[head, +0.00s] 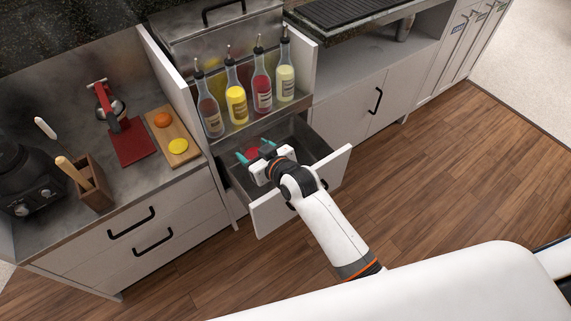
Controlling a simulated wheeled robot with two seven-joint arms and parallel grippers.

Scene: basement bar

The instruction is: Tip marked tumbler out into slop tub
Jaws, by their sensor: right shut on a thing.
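My right gripper (256,151) reaches into the open drawer-like unit below the bottles, with its teal fingertips spread around a small red thing (252,153). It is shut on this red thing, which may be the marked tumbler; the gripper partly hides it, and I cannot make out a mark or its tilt. The grey metal tub (297,131) inside the pulled-out unit lies around and below the gripper; it may be the slop tub. Its contents are not clear. My left gripper is not in view.
Several bottles with pour spouts, including a yellow one (236,98), stand on a ledge just behind the tub. The white drawer front (335,172) stands in front. A cutting board (172,139) with fruit and a red-based press (128,143) are on the left counter. The wooden floor is clear.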

